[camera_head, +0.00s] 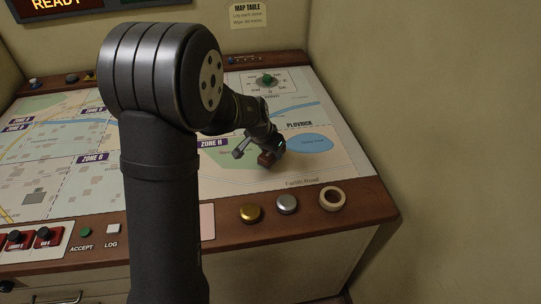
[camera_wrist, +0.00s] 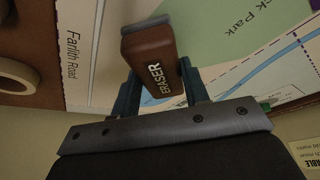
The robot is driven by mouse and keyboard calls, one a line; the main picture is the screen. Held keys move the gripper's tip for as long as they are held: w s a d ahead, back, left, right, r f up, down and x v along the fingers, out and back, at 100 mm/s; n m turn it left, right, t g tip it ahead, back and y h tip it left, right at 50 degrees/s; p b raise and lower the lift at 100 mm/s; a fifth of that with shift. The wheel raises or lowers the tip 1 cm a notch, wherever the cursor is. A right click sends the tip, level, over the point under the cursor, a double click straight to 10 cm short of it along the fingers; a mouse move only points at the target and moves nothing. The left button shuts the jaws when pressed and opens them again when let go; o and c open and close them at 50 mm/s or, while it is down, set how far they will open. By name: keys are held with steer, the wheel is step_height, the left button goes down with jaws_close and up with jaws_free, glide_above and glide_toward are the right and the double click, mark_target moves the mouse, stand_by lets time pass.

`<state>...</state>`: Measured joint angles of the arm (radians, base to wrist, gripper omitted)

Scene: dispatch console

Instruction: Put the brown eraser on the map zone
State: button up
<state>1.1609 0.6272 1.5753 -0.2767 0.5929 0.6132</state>
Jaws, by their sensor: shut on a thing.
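The brown eraser (camera_head: 267,159) is between the fingers of my gripper (camera_head: 260,153), over the right part of the map. In the wrist view the eraser (camera_wrist: 150,62) shows its "ERASER" lettering and a greyish strip at its far end. The fingers of my gripper (camera_wrist: 158,75) are shut on its sides. The printed map (camera_head: 320,168) covers the table top, with ZONE H and a blue lake beside the eraser. I cannot tell whether the eraser touches the map or is a little above it. My arm hides the middle of the map.
A tape roll (camera_head: 343,204), a silver knob (camera_head: 287,204) and a gold knob (camera_head: 250,213) stand on the wooden front rim (camera_head: 370,205). A green-topped thing (camera_head: 267,80) stands on the map's compass at the back. The map around the eraser looks clear.

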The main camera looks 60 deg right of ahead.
steer(key=shift+f, duration=1.15)
steer(key=shift+f, duration=0.2)
steer(key=o, duration=1)
steer(key=v, duration=1.1)
steer(key=shift+d+r, duration=0.1)
steer(key=shift+r, duration=0.05)
steer(key=shift+o, duration=0.4)
steer(key=shift+r, duration=0.35)
steer(key=o, duration=0.7)
steer(key=shift+a+r, duration=0.2)
steer(key=shift+a, duration=0.05)
